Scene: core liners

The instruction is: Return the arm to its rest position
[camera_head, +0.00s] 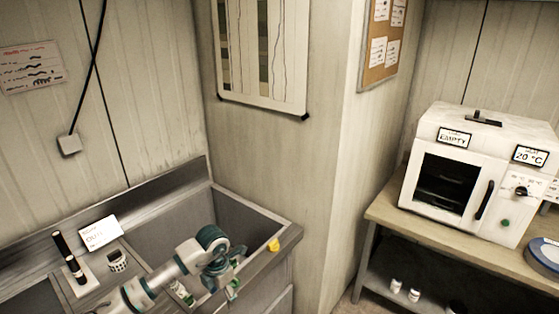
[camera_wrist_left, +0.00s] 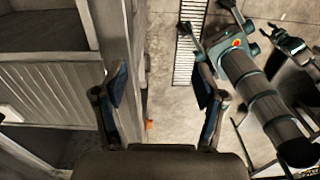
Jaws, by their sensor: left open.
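My left arm comes in from the bottom left in the head view, over the grey sink-like bench. Its gripper (camera_head: 230,288) hangs below the teal wrist at the basin's front right, and is small and partly hidden there. In the left wrist view my left gripper (camera_wrist_left: 162,85) is open, with two dark fingers wide apart and nothing between them. Below the fingers are the bench's edge and the floor.
The grey basin (camera_head: 240,205) has a raised rim close to my arm. A yellow object (camera_head: 274,245) sits on its right rim. A white oven (camera_head: 472,172) stands on a wooden table (camera_head: 395,215).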

